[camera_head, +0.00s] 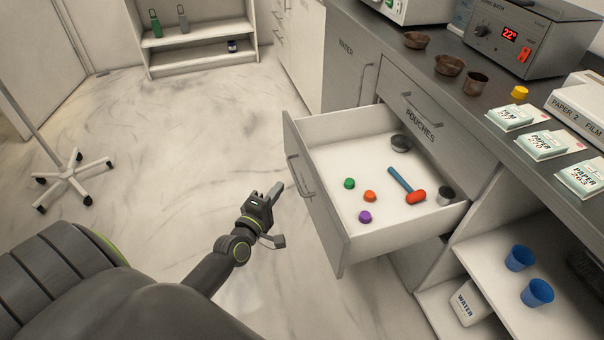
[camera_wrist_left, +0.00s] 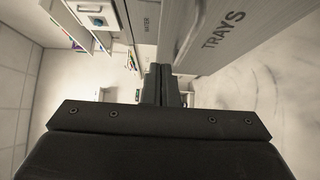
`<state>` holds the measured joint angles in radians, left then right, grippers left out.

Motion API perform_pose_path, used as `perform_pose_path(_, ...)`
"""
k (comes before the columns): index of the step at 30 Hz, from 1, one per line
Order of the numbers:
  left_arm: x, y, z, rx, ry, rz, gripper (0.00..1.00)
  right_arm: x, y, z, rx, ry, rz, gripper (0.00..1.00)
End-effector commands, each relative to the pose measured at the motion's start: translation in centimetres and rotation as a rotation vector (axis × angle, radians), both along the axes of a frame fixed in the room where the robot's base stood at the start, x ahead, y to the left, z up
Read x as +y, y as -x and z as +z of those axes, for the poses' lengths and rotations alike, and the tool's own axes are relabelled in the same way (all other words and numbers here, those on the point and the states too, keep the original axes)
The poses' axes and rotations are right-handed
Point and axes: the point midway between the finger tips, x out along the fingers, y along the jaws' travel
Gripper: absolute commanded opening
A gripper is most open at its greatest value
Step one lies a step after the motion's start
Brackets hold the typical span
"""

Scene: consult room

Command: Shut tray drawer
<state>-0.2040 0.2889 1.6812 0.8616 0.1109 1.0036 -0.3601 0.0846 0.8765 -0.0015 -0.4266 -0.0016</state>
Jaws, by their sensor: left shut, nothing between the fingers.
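The tray drawer (camera_head: 390,210) is pulled out from the counter, its inside open to view. It holds a blue-handled tool with a red head (camera_head: 407,187), green, orange and purple caps, and two dark or metal cups. My left gripper (camera_head: 277,190) is shut and empty, just left of the drawer's front panel (camera_head: 317,195) and below its handle (camera_head: 301,175), apart from it as far as I can tell. In the left wrist view the shut fingers (camera_wrist_left: 159,85) point toward the drawer front, which is marked TRAYS (camera_wrist_left: 225,35). My right gripper is not in view.
The POUCHES drawer (camera_head: 440,125) above is closed. The counter (camera_head: 440,75) carries brown bowls, a heated bath and paper packs. An open shelf (camera_head: 490,265) with blue cups lies right of the drawer. A wheeled stand (camera_head: 65,175) is at left; the floor between is clear.

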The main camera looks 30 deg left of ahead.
Motion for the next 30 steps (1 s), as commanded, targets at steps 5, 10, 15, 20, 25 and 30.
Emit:
perform_pose_path(5, 0.3, -3.8, 0.1, -0.002, -0.001, -0.001, 0.00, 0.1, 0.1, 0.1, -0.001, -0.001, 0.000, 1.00)
perform_pose_path(10, -0.6, -6.3, 0.1, 0.001, 0.002, 0.000, 0.00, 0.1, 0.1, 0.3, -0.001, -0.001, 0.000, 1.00)
perform_pose_path(15, -1.8, -7.7, 0.0, 0.001, 0.000, 0.000, 0.00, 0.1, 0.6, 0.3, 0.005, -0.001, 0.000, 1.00)
perform_pose_path(20, -2.2, -8.1, 0.0, 0.001, -0.002, 0.000, 0.00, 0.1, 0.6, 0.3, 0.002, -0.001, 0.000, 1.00)
perform_pose_path(25, -2.2, -8.2, -0.1, 0.002, -0.003, 0.000, 0.00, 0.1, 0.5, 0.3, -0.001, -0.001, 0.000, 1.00)
perform_pose_path(30, -2.2, -8.2, -0.1, 0.001, -0.002, 0.000, 0.00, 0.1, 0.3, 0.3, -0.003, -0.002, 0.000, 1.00)
